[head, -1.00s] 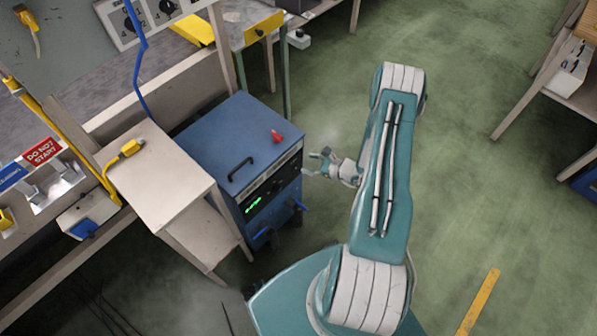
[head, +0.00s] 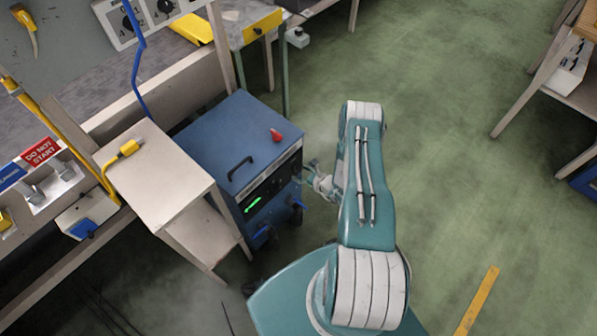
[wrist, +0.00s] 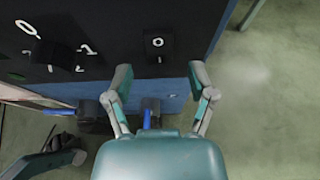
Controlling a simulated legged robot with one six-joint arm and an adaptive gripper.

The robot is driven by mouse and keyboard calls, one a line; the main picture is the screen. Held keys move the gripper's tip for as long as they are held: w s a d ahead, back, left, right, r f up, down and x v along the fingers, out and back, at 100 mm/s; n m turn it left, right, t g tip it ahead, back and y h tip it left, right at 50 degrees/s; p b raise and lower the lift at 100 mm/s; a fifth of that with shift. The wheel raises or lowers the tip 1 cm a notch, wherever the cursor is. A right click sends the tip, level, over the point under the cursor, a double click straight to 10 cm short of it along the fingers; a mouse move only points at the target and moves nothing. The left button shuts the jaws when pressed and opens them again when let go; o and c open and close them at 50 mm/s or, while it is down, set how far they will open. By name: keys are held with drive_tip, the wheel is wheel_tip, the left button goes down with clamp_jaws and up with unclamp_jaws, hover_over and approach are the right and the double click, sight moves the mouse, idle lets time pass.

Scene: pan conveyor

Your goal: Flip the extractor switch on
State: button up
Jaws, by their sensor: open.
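The blue machine (head: 236,145) has a black front panel that also shows in the wrist view (wrist: 100,28). On the panel, a small black switch (wrist: 158,45) with a white O mark sits ahead of the gap between my fingers. I cannot tell its exact position or whether it is the extractor switch. A dark knob (wrist: 52,53) with white numerals around it is further left. My gripper (wrist: 159,75) is open, its two fingers spread to either side below the switch, with nothing between them. In the head view my gripper (head: 313,176) is beside the machine's front right edge, partly hidden by my arm.
Blue-handled fittings (wrist: 150,112) stick out below the panel, close to my fingers. A red object (head: 276,135) and a black handle (head: 240,167) are on the machine's top. A pale side table (head: 155,175) stands left.

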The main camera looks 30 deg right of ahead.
drive_tip(key=shift+x, duration=0.8)
clamp_jaws()
drive_tip(key=shift+f+t+y, duration=0.2)
drive_tip(key=shift+t+y, duration=0.3)
drive_tip(key=shift+t, duration=0.9)
